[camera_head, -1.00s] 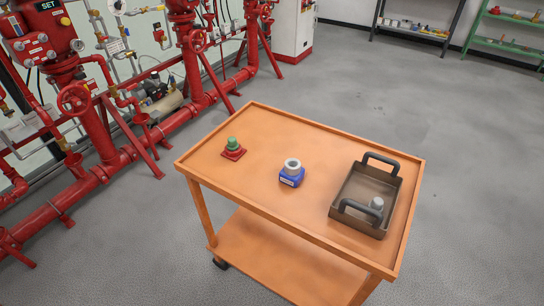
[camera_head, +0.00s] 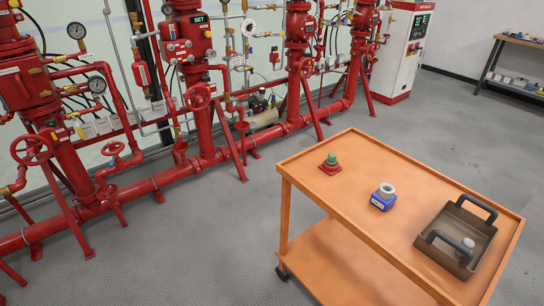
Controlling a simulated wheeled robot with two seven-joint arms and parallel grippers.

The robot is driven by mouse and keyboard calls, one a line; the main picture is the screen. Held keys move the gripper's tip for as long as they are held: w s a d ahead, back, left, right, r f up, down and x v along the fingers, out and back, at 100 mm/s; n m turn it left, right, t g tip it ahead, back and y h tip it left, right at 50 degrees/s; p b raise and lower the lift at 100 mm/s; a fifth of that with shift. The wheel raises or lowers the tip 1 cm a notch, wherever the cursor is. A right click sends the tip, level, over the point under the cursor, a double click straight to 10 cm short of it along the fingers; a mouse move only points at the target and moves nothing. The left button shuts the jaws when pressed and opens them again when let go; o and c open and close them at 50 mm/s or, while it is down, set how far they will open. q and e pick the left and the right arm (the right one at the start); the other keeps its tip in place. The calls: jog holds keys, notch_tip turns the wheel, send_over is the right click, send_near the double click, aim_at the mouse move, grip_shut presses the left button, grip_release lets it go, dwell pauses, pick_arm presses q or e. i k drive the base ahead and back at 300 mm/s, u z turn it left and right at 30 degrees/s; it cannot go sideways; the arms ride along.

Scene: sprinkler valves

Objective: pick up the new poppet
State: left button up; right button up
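A small green piece (camera_head: 331,159) stands upright on a red square base (camera_head: 325,169) at the left of the orange cart top. A grey ring-shaped piece (camera_head: 387,189) sits on a blue block (camera_head: 381,203) with a pale label, near the middle of the cart top. A grey cylindrical piece (camera_head: 467,244) stands in a brown tray (camera_head: 446,220) with two dark handles at the right. I cannot tell from looks alone which piece is the new poppet. Neither of my grippers is in view.
The orange cart (camera_head: 350,200) has a raised rim and a lower shelf (camera_head: 325,262). Red valve pipework (camera_head: 205,150) runs along the wall behind and left. A white cabinet (camera_head: 400,55) and a shelf (camera_head: 515,65) stand farther back. Grey floor (camera_head: 180,250) left of the cart is clear.

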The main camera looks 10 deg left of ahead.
aim_at(331, 161)
jog(key=u, duration=1.4)
jog(key=i, duration=1.6)
jog(key=z, duration=1.5)
